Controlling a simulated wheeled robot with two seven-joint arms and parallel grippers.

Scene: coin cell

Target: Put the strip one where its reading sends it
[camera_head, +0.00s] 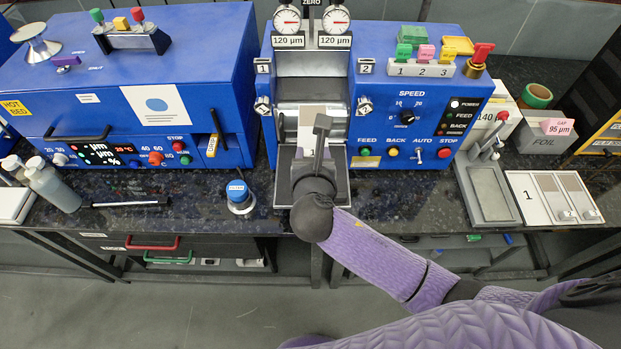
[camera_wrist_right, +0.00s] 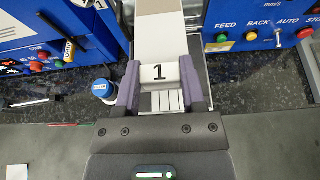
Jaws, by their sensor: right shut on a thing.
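Strip one shows in the right wrist view (camera_wrist_right: 165,40) as a long white strip with a grey-brown far end and a tab marked "1". My right gripper (camera_wrist_right: 160,78) is shut on its near end. In the head view the strip (camera_head: 312,118) reaches toward the rollers of the blue press (camera_head: 362,90), and my right gripper (camera_head: 316,165) over the front plate hides its near end. I cannot tell whether the far end is between the rollers. Two dials (camera_head: 287,20) above have labels reading 120 µm. My left gripper is not in view.
A blue-capped jar (camera_head: 239,195) stands left of the press plate. A grey tray device (camera_head: 487,185) and a white board marked "1" (camera_head: 530,198) with strips lie to the right. A foil box (camera_head: 545,138) bears a pink 95 µm tag. A blue oven (camera_head: 150,90) stands left.

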